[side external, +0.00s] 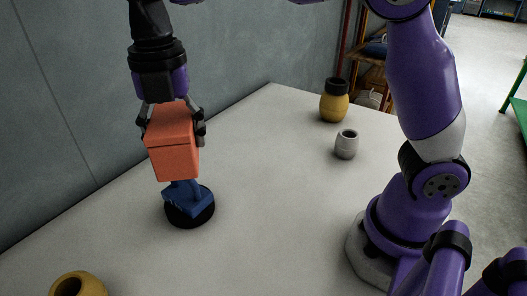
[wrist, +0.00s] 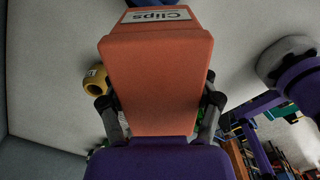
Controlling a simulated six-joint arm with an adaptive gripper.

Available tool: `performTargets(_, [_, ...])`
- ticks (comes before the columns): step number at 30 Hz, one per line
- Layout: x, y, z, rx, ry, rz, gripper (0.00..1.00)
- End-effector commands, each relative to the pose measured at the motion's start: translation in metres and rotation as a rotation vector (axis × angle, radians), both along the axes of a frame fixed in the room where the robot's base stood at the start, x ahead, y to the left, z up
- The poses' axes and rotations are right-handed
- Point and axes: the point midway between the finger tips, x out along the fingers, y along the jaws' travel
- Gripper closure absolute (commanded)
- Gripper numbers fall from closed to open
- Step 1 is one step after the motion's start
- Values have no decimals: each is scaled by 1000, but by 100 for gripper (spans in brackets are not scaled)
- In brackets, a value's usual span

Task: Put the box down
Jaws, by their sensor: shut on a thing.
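An orange box (side external: 173,152) is held between the fingers of my gripper (side external: 174,124) in the side external view. In the wrist view the box (wrist: 155,85) fills the middle, with a "Clips" label on its far end, and my gripper (wrist: 160,108) has a finger on each side of it. Below the box in the side external view is a blue object (side external: 186,200) on a round black base (side external: 190,214). The box hides part of the blue object, and I cannot tell whether they touch. A bit of blue also shows in the wrist view (wrist: 152,3).
On the pale table (side external: 270,210) stand a yellow jar with a dark top (side external: 334,104), a small grey cup (side external: 346,145) and a yellow pot (side external: 78,285) at the near left edge. A grey wall (side external: 60,110) runs along the left. The middle of the table is clear.

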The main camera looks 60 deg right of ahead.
Motion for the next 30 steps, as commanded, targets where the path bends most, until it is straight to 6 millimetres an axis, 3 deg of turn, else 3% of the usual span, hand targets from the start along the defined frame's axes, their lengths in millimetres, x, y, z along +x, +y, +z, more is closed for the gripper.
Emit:
performTargets(3, [-40, 27, 1, 1, -2, 235, 84])
performTargets(6, [-72, 42, 0, 1, -2, 416, 84])
performTargets(16, [-139, 58, -9, 1, -2, 798, 84])
performTargets(30, [-140, 57, -86, -1, 3, 804, 84])
